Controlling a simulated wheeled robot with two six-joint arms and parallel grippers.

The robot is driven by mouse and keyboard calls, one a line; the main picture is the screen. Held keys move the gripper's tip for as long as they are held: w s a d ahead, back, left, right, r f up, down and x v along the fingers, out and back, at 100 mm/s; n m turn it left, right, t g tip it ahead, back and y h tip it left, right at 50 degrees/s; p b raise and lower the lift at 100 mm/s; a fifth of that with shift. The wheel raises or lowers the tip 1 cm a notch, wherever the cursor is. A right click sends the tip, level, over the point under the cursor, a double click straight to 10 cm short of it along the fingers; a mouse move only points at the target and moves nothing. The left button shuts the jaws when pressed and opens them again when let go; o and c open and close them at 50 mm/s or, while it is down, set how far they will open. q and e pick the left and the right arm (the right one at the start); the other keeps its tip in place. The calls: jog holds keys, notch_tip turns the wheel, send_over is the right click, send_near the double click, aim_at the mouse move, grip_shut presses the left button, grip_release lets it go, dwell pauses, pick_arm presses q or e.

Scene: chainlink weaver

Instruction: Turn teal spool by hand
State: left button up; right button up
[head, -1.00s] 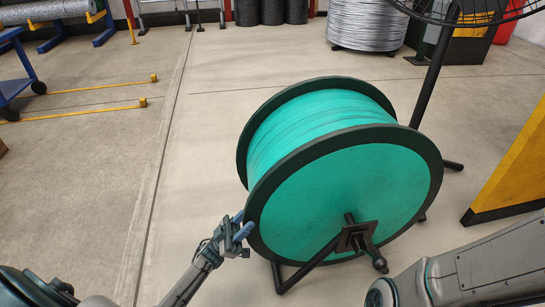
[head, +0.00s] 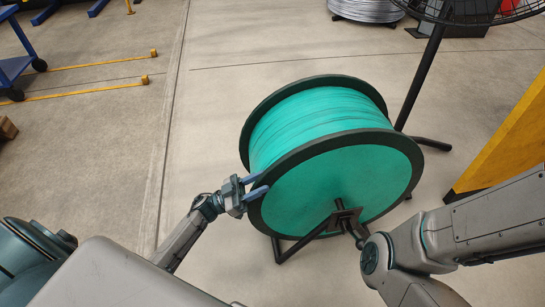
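The teal spool (head: 334,182) stands on its axle in the middle of the head view. It has teal line wound between two dark round flanges. My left gripper (head: 260,185) is at the left edge of the near flange, with one blue finger on each side of the rim. I cannot tell whether the fingers press on it. A dark stand and crank (head: 342,220) show at the hub, and my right arm covers the crank's end.
A black fan stand (head: 425,75) is just behind the spool on the right, with its foot near the spool. A yellow panel (head: 510,135) stands at the right. A blue cart (head: 18,60) is at the far left. Floor left of the spool is clear.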

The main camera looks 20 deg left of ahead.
aim_at(269, 169)
pick_arm(q)
jog(key=shift+g+y, duration=0.6)
jog(key=shift+y, duration=0.3)
jog(key=r+p, duration=0.1)
jog(key=w+d+r+p, duration=0.1)
jog(key=r+p, duration=0.1)
jog(key=d+r+p, duration=0.1)
jog(key=r+p, duration=0.1)
jog(key=shift+w+d+r, duration=0.1)
jog(key=shift+w+d, duration=0.1)
jog(key=shift+w, duration=0.1)
jog(key=shift+w+d+r+y+p, duration=0.35)
jog(key=shift+d+p, duration=0.2)
jog(key=shift+p, duration=0.35)
jog(key=shift+a, duration=0.1)
